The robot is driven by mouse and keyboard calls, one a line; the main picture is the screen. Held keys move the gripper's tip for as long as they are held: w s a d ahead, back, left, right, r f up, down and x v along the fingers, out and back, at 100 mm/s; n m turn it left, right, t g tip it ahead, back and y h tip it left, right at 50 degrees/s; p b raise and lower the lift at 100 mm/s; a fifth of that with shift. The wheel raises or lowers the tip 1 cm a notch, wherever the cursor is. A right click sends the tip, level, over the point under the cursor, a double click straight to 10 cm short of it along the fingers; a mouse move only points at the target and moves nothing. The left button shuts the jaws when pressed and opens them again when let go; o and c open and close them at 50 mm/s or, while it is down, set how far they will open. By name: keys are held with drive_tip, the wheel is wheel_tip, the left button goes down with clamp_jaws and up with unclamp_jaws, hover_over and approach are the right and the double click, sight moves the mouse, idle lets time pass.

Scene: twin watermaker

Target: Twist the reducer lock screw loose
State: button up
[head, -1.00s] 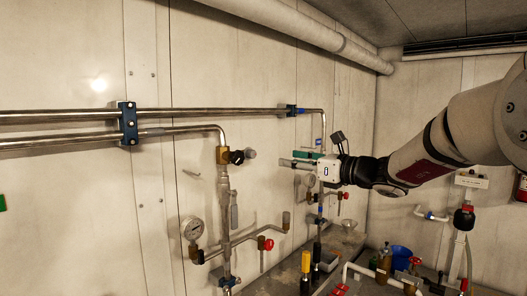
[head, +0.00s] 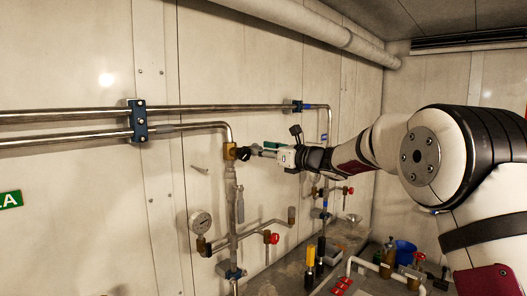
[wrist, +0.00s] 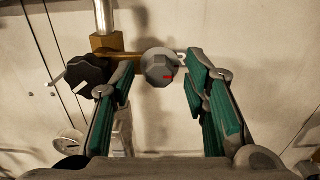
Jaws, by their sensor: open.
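My gripper (wrist: 156,78) is open. Its green-padded fingers stand on either side of the grey knob, with a gap on both sides in the picture. A black fluted knob (wrist: 89,76) is on the left, close to the left fingertip. In the head view my gripper (head: 262,149) reaches left to the brass reducer body (head: 230,152) and its black knob (head: 243,153). The grey knob is hard to make out there.
A vertical steel pipe (wrist: 104,16) rises above the brass fitting. A pressure gauge (head: 200,222) and a red valve handle (head: 271,237) are below. Horizontal pipes (head: 70,115) run along the wall at left. A bench with bottles and fittings lies lower right.

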drive_tip(key=shift+a, duration=0.1)
clamp_jaws()
drive_tip(key=shift+n+b, duration=0.3)
drive_tip(key=shift+b, duration=0.05)
drive_tip(key=n+b, duration=0.5)
drive_tip(key=b, duration=0.3)
drive_tip(key=n+b, duration=0.6)
drive_tip(key=b, duration=0.2)
drive_tip(key=n+b, duration=0.6)
drive_tip(key=b, duration=0.2)
drive_tip(key=shift+a+f, duration=0.1)
drive_tip(key=shift+f, duration=0.15)
drive_tip(key=shift+r+n, duration=0.1)
drive_tip(key=shift+n, duration=0.2)
drive_tip(key=shift+s, duration=0.1)
